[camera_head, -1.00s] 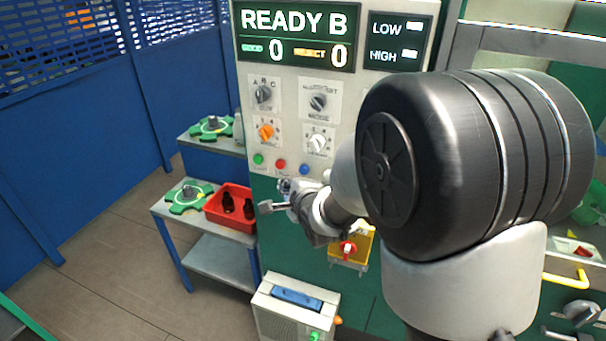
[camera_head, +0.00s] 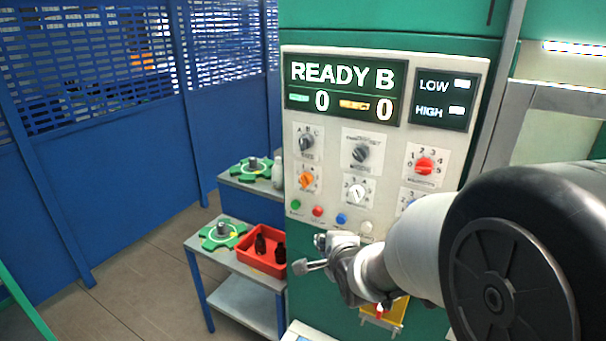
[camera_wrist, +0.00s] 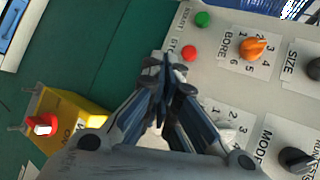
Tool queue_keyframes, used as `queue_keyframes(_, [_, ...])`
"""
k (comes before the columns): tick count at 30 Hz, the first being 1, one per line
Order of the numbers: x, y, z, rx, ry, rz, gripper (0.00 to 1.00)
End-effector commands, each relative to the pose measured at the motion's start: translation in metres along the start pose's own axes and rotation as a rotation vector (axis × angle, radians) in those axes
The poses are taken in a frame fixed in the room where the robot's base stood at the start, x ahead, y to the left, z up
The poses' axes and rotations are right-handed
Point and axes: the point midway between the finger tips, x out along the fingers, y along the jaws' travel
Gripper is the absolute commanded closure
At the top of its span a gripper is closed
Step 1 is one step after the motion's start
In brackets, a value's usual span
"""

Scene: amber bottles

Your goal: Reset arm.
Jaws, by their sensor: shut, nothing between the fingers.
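My gripper (camera_head: 318,254) is in front of the lower part of the control panel (camera_head: 475,95), near its row of coloured buttons. In the wrist view my gripper (camera_wrist: 166,72) has its fingertips together with nothing between them. The panel also shows there, with a red button (camera_wrist: 190,53), a green button (camera_wrist: 203,19) and an orange knob (camera_wrist: 252,48) beyond and beside the fingers. I cannot tell whether the fingers touch the panel. The display (camera_head: 342,88) reads READY B, with 0 and 0. My arm covers the lower right of the head view.
A red crate (camera_head: 262,264) with dark bottles (camera_head: 279,251) stands on a cart at left of the panel. Green star-shaped fixtures (camera_head: 222,236) sit on the cart and the bench behind. A yellow box with a red switch (camera_wrist: 41,124) is below the panel. The floor at left is clear.

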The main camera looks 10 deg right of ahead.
Motion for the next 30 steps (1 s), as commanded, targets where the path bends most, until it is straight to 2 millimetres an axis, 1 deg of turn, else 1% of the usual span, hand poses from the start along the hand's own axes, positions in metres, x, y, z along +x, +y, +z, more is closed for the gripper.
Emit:
queue_keyframes(1, [-0.018,-0.002,-0.002,-0.098,0.012,0.026,1.0])
queue_keyframes(2, [-0.029,-0.001,-0.003,-0.168,0.018,0.053,1.0])
queue_keyframes(3, [-0.045,0.002,-0.005,-0.269,0.024,0.092,1.0])
queue_keyframes(5, [-0.072,0.01,-0.008,-0.43,0.022,0.158,1.0])
queue_keyframes(6, [-0.09,0.017,-0.009,-0.537,0.013,0.204,1.0])
queue_keyframes(8, [-0.118,0.028,-0.012,-0.696,-0.011,0.272,1.0])
queue_keyframes(9, [-0.138,0.038,-0.013,-0.8,-0.035,0.316,1.0])
queue_keyframes(11, [-0.167,0.053,-0.014,-0.953,-0.082,0.379,1.0])
queue_keyframes(12, [-0.186,0.064,-0.015,-1.052,-0.12,0.417,1.0])
queue_keyframes(14, [-0.213,0.08,-0.015,-1.189,-0.182,0.467,1.0])
queue_keyframes(15, [-0.23,0.091,-0.015,-1.27,-0.227,0.497,1.0])
queue_keyframes(18, [-0.264,0.114,-0.015,-1.433,-0.329,0.546,1.0])
queue_keyframes(21, [-0.285,0.129,-0.015,-1.539,-0.406,0.573,1.0])
queue_keyframes(24, [-0.295,0.137,-0.015,-1.591,-0.449,0.585,1.0])
queue_keyframes(30, [-0.296,0.138,-0.015,-1.595,-0.452,0.586,1.0])
